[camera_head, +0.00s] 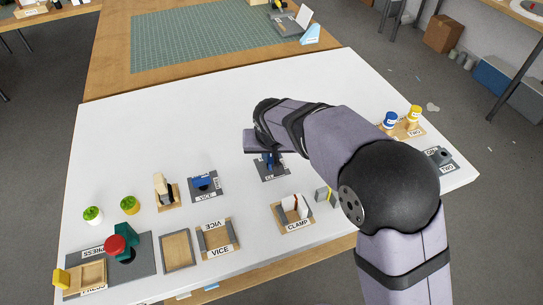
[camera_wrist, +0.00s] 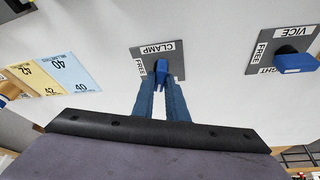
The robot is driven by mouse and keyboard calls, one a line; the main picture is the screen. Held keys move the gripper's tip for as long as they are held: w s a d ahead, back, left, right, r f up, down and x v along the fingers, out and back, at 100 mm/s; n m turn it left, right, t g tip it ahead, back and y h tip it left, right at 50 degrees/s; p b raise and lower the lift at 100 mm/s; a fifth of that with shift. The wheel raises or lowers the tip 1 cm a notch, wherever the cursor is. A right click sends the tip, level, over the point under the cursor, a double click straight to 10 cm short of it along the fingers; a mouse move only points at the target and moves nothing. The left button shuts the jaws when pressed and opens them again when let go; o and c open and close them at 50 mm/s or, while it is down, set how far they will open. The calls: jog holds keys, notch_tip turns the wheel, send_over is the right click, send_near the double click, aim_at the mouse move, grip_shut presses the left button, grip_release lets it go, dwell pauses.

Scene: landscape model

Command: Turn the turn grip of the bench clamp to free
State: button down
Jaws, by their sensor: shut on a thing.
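The clamp's turn grip (camera_wrist: 162,69) is a small blue grip on a grey plate (camera_wrist: 177,55) labelled CLAMP, with a FREE label at the plate's left in the wrist view. My gripper (camera_wrist: 161,80) has its blue fingers shut on this grip, and they cover part of it and of the plate. In the head view the plate (camera_head: 265,175) lies below my gripper (camera_head: 269,160), with the grip mostly hidden. The bench clamp (camera_head: 294,207) stands nearer the front on a wooden base labelled CLAMP. The exact direction of the grip is hard to tell.
The similar blue vice grip (camera_wrist: 293,63), with FREE and a partly covered second label, is at the wrist view's right. The vice (camera_head: 217,238), a press (camera_head: 118,245) and small plants stand front left. Blue and yellow pots (camera_head: 402,120) stand right. The back of the white table is clear.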

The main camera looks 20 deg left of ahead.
jog(key=m, duration=0.2)
jog(key=m+h+b, duration=0.1)
jog(key=shift+a+f+m, duration=0.1)
jog(key=shift+a+m, duration=0.1)
jog(key=shift+m, duration=0.2)
jog(key=m+h, duration=0.1)
jog(key=m, duration=0.2)
jog(key=shift+a+m+h, duration=0.1)
jog(key=shift+m+h, duration=0.2)
jog(key=shift+h, duration=0.1)
jog(key=m, duration=0.1)
jog(key=m+h+p, duration=0.1)
jog(key=m+p, duration=0.1)
jog(key=shift+a+r+m, duration=0.1)
jog(key=shift+r+m, duration=0.15)
jog(key=shift+m, duration=0.05)
jog(key=shift+f+m+g+h+p, duration=0.1)
jog(key=shift+m+g+h+p, duration=0.45)
jog(key=shift+m+p, duration=0.8)
jog(key=shift+m, duration=0.35)
jog(key=c, duration=1.8)
grip_release()
jog(key=shift+o, duration=0.2)
jog(key=shift+a, duration=0.1)
jog(key=v, duration=0.7)
